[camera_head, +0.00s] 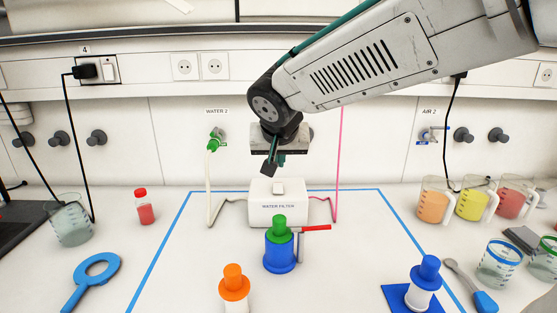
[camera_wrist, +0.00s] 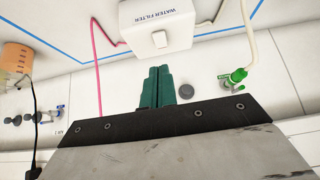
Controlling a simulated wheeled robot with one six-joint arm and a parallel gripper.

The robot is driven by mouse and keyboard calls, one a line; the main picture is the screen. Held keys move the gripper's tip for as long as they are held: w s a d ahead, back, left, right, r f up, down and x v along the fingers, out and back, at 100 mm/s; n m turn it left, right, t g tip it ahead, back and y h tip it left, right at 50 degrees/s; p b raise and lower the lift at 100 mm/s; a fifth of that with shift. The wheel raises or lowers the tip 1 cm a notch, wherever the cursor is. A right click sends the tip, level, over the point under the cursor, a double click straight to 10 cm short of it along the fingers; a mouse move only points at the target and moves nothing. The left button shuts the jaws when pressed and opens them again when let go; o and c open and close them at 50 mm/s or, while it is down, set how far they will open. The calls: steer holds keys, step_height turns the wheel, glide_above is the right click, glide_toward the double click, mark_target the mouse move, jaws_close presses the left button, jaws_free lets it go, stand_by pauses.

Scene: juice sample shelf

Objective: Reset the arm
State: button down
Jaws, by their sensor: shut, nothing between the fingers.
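My gripper (camera_head: 271,168) hangs above the back of the bench, in front of the wall and just above the water filter box. Its green fingers (camera_wrist: 158,82) are together in the wrist view, with nothing between them. My arm reaches in from the upper right. The white water filter box (camera_head: 278,207) stands on the bench below the gripper; it also shows at the top of the wrist view (camera_wrist: 157,20).
A blue container with a green top (camera_head: 279,247) stands in the taped area. An orange-capped bottle (camera_head: 233,287) and a blue-capped bottle (camera_head: 424,282) stand at the front. Juice beakers (camera_head: 473,203) are at right. A blue ring tool (camera_head: 93,275) lies left. A pink tube (camera_head: 338,160) rises behind.

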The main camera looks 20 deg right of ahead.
steer(key=s+d+f+n+g+y, duration=0.1)
steer(key=s+d+f+g, duration=0.2)
steer(key=s, duration=1.1)
steer(key=s+d+f+n+g+y, duration=0.1)
steer(key=s+d+f+n+g, duration=0.1)
steer(key=s, duration=1.2)
steer(key=shift+s+d+f+n+g, duration=0.2)
steer(key=shift+d+f+n+g, duration=0.15)
steer(key=shift+d, duration=0.35)
